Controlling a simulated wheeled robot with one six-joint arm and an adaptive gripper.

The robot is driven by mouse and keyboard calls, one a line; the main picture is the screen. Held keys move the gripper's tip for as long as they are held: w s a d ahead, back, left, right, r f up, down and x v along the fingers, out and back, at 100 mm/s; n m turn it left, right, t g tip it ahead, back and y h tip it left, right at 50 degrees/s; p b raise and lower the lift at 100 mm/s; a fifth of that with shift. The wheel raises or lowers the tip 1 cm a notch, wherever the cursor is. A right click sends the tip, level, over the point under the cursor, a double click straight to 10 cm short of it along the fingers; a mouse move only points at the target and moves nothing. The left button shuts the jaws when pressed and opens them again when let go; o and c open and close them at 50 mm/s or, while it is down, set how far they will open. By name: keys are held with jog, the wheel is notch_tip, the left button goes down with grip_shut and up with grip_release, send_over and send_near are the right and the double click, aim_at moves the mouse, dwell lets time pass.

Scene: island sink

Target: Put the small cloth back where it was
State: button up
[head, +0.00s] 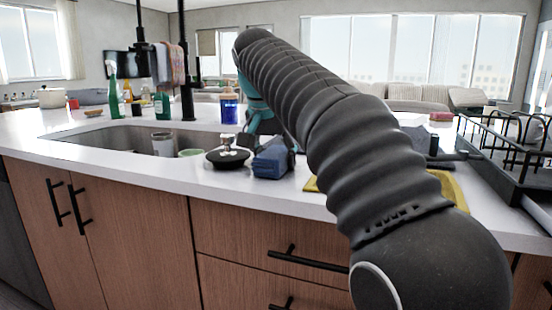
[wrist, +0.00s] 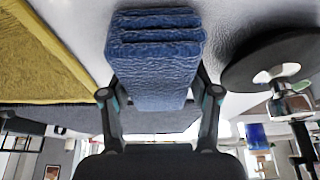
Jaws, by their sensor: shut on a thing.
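The small blue cloth (head: 270,164) is folded into a thick stack at the front of the white counter, right of the sink. My gripper (head: 277,147) is shut on it, partly hidden behind my arm in the head view. In the wrist view the blue cloth (wrist: 155,50) sits between the two fingers of my gripper (wrist: 158,90). The cloth is low over the counter; I cannot tell whether it touches. A larger yellow cloth (head: 455,189) lies flat to the right, partly behind my arm; it also shows in the wrist view (wrist: 35,60).
A black round piece with a metal top (head: 227,158) stands close left of the cloth. The sink (head: 110,138) holds cups. A blue bottle (head: 229,108) stands behind, green bottles (head: 113,98) at left. A black dish rack (head: 510,150) is at right.

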jog(key=o, duration=1.1)
jog(key=shift+f, duration=0.1)
jog(key=p+v, duration=0.3)
jog(key=v, duration=0.7)
jog(key=shift+w+p, duration=0.15)
jog(key=shift+p, duration=0.25)
jog(key=shift+v, duration=1.2)
jog(key=shift+d, duration=0.1)
